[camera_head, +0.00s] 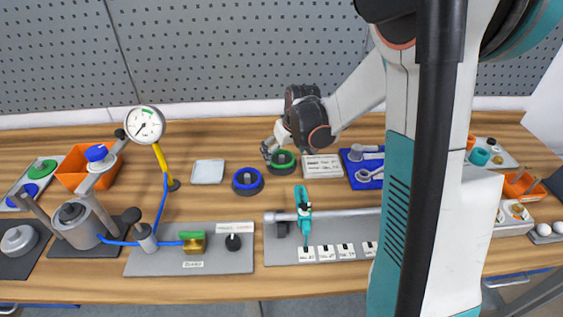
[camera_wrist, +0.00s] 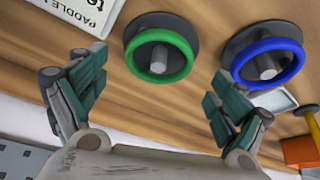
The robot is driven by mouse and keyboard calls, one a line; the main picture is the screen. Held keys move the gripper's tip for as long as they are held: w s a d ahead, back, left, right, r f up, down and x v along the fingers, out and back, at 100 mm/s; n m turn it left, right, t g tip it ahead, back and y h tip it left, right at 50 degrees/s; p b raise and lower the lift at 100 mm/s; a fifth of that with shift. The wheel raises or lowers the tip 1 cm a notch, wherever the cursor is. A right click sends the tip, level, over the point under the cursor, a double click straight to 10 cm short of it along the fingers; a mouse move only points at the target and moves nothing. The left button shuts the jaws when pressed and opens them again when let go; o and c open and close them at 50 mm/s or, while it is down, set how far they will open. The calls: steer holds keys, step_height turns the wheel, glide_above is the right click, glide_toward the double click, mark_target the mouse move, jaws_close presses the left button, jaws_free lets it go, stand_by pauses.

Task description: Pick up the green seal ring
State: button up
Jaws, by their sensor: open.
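The green seal ring (camera_wrist: 188,67) sits on a dark round holder with a grey centre post in the wrist view. It also shows in the head view (camera_head: 281,168), partly hidden by my gripper. My gripper (camera_wrist: 147,92) is open and empty, with its two fingers apart to the left and right of the green ring. It is above the bench, and I cannot tell the exact height. In the head view my gripper (camera_head: 273,150) is just above and behind the green ring's holder.
A blue ring (camera_wrist: 268,64) on a like holder stands close beside the green one. A paddle label sign (camera_head: 322,166) and a blue tray (camera_head: 364,167) are on the other side. A grey plate with a teal clamp (camera_head: 304,214) lies in front. A pale square dish (camera_head: 208,171) is further left.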

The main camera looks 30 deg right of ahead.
steer(key=x, duration=0.2)
steer(key=shift+w+f+b, duration=0.2)
steer(key=shift+f+b, duration=0.1)
steer(key=shift+f, duration=0.05)
steer(key=shift+r, duration=0.1)
steer(key=shift+c, duration=0.3)
steer(key=c, duration=1)
steer(key=shift+o, duration=0.2)
steer(key=shift+r, duration=0.1)
